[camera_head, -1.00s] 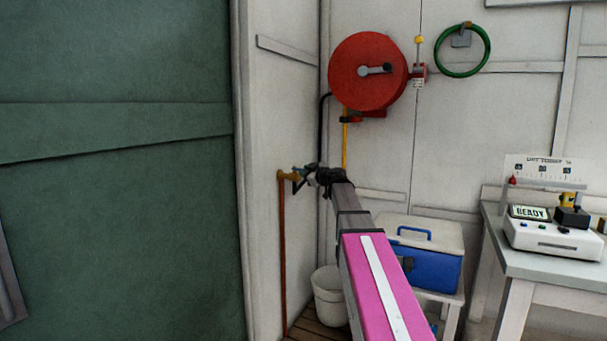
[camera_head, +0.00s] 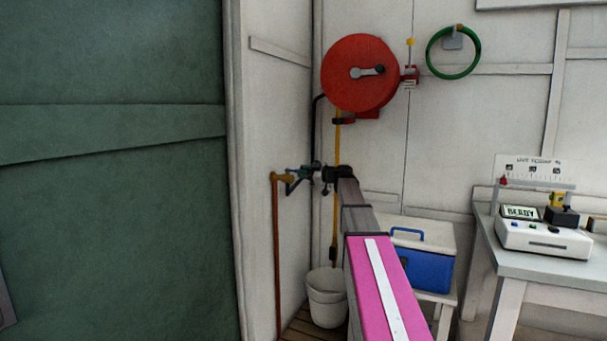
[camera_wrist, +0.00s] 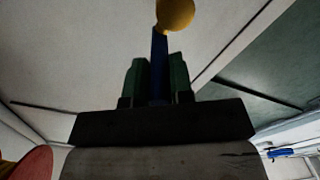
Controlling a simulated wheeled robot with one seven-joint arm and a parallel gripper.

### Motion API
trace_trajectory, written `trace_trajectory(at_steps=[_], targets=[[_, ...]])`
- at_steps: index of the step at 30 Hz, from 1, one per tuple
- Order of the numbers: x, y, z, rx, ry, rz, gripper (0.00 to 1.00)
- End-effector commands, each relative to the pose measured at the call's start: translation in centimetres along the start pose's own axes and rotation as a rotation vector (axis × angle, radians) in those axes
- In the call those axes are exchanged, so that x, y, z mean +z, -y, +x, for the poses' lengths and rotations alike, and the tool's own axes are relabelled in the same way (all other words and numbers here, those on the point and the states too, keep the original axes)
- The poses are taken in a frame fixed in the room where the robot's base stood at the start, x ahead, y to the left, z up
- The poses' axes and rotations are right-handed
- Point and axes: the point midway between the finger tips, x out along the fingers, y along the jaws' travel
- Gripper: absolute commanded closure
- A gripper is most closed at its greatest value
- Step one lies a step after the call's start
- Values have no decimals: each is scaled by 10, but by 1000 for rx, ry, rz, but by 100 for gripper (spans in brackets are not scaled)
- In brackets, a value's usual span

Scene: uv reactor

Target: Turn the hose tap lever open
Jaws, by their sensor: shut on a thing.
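The hose tap (camera_head: 277,176) is a brass fitting on top of a copper pipe near the wall corner. In the head view my gripper (camera_head: 296,174) reaches it from the right, and the lever is too small to make out there. In the wrist view my gripper (camera_wrist: 159,62) has its two green fingers shut on a narrow blue lever (camera_wrist: 158,45). A rounded brass end (camera_wrist: 175,14) shows just beyond the lever. The lever's lower part is hidden between the fingers.
A red hose reel (camera_head: 360,72) hangs above, with a yellow hose (camera_head: 336,210) hanging down behind my arm. A white bucket (camera_head: 326,298) stands below. A blue cooler (camera_head: 420,268) and a bench (camera_head: 540,272) are at right. A green wall (camera_head: 110,180) fills the left.

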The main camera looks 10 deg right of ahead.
Motion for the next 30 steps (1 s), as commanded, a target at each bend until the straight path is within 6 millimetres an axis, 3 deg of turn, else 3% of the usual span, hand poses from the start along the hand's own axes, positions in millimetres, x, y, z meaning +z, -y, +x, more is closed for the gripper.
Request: trace_trajectory(at_steps=[5, 6, 8, 20, 30], targets=[[0, -1, 0, 1, -2, 1, 100], [0, -1, 0, 1, -2, 1, 76], [0, -1, 0, 1, -2, 1, 58], [0, 0, -8, 3, 0, 1, 58], [0, 0, -68, 4, 0, 1, 58]])
